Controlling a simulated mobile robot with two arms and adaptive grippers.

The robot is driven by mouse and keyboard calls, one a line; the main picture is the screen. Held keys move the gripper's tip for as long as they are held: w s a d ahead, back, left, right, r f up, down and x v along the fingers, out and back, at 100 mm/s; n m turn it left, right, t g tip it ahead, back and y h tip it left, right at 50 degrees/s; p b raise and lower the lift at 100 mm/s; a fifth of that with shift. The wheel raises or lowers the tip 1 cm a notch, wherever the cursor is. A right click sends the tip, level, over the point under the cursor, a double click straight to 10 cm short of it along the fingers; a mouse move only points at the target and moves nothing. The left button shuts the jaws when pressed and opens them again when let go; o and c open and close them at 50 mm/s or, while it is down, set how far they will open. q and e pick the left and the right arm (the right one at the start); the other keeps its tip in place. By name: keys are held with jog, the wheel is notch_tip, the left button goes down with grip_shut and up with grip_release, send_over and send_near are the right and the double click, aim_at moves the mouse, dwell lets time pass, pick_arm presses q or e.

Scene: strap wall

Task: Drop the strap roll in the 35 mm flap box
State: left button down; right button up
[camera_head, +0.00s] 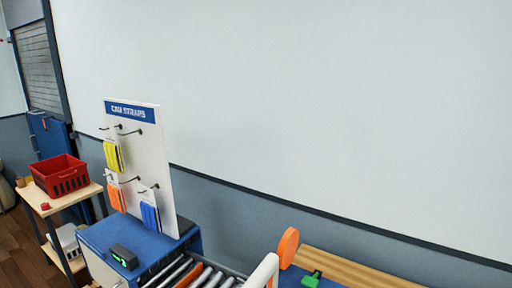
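An orange round disc (288,247) stands on edge at the bottom right of the head view, beside a wooden board; I cannot tell whether it is the strap roll. A white display panel (168,190) headed with a blue sign holds strap packs on hooks: a yellow pack (113,156), an orange pack (117,198) and a blue pack (150,217). I cannot make out any 35 mm flap box. Neither of my grippers is in view.
A roller conveyor (180,271) runs along the bottom edge beside a blue cabinet top (100,235) with a small black device (124,257). A red crate (60,176) sits on a wooden-topped stand at left. A green object (311,278) lies near the wooden board (345,269).

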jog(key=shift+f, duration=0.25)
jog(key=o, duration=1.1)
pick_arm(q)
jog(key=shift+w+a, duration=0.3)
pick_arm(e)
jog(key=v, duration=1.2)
